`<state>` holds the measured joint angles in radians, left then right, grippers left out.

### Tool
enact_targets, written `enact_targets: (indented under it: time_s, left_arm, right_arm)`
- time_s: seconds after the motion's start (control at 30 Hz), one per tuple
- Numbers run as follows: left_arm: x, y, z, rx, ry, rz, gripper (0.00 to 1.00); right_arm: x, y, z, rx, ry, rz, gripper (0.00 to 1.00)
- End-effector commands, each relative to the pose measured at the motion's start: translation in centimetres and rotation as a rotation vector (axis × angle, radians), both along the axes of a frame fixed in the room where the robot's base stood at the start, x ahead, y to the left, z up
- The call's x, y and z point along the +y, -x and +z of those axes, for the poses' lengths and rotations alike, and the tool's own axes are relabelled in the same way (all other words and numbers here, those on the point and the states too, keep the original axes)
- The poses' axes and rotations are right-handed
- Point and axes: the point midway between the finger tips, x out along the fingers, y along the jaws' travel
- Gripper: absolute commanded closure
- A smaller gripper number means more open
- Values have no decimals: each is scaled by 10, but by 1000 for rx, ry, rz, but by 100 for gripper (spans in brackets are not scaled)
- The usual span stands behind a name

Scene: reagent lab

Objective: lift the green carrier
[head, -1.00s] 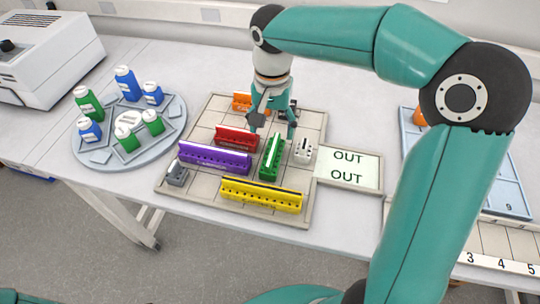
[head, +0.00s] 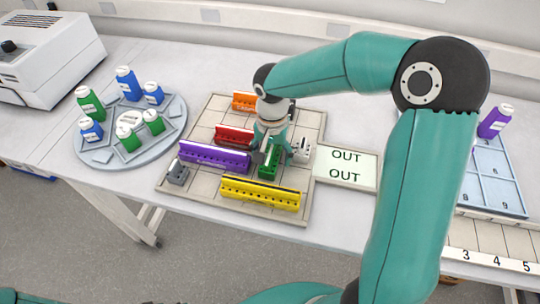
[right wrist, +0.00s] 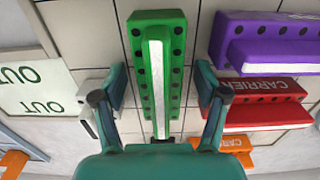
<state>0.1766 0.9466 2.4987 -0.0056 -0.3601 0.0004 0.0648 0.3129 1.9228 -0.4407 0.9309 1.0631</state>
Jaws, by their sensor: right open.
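The green carrier (head: 268,166) stands on the gridded board (head: 210,204), among other carriers. In the right wrist view the green carrier (right wrist: 156,70) runs lengthwise between the two fingers, with a pale strip along its top. My right gripper (head: 280,154) is over the carrier's far end, its fingers on either side. In the right wrist view my right gripper (right wrist: 158,98) is open, with a gap between each finger and the carrier. My left gripper does not show.
A purple carrier (head: 214,157), red carrier (head: 233,136), yellow carrier (head: 260,194), orange carrier (head: 244,101), white block (head: 303,152) and grey block (head: 177,174) share the board. The OUT panel (head: 346,166) adjoins it. A round tray (head: 98,157) holds bottles.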

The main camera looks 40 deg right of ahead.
Motion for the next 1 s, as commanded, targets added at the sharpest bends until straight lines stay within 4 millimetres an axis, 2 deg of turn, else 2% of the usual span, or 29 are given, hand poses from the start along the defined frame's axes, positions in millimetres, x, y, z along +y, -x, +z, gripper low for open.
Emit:
enact_targets:
  time_s: [0.07,0.1,0.5,0.8,1.0]
  left_arm:
    - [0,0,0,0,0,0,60]
    - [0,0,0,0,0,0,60]
    - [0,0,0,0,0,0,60]
    - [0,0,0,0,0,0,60]
    - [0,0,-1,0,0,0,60]
  right_arm:
    - [0,0,0,0,0,0,27]
    - [0,0,0,0,0,-1,30]
    - [0,0,1,0,0,-1,96]
    - [0,0,2,-1,0,-1,96]
    - [0,-1,15,-4,0,-1,96]
